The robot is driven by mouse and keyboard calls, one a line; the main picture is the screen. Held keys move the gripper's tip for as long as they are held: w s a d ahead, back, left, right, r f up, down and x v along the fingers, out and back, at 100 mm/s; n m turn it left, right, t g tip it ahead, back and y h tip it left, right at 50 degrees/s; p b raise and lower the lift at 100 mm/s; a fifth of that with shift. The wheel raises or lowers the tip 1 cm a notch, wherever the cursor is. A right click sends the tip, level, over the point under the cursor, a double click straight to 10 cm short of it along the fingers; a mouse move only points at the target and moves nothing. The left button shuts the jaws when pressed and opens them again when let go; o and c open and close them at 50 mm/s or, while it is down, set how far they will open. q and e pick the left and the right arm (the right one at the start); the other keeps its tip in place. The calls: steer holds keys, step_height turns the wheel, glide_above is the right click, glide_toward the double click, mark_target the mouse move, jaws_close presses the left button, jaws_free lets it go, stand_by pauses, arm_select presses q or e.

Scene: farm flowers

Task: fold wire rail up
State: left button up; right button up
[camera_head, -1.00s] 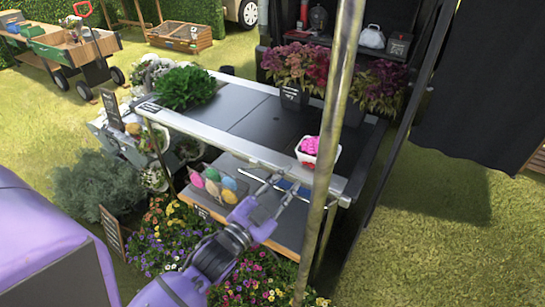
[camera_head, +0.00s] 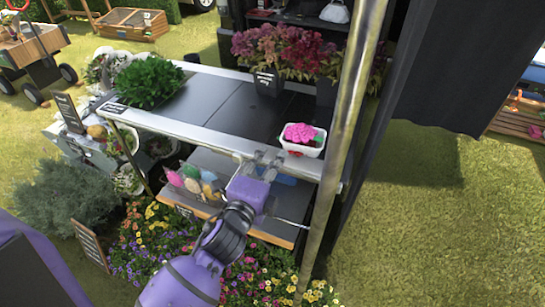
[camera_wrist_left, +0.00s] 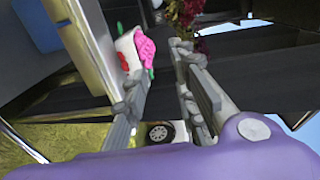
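The wire rail (camera_head: 292,220) shows as a thin metal rod to the right of my left gripper, below the table's silver front edge; the gripper and wrist hide much of it. A thin bright line at lower left in the left wrist view may be part of it. My left gripper (camera_head: 262,162) overlaps the silver front edge (camera_head: 205,134), left of the white pot. In the left wrist view its two fingers (camera_wrist_left: 160,75) are apart with nothing visibly held between them. I cannot tell whether a finger touches the rail. My right gripper is not in view.
A white pot with pink flowers (camera_head: 301,136) stands on the table close to the gripper. A metal pole (camera_head: 345,135) stands at right. Flowers crowd below. The dark tabletop (camera_head: 225,100) has free room.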

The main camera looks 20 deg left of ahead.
arm_select(q)
steer(key=shift+w+f, duration=0.1)
steer(key=shift+w, duration=1.05)
jaws_close()
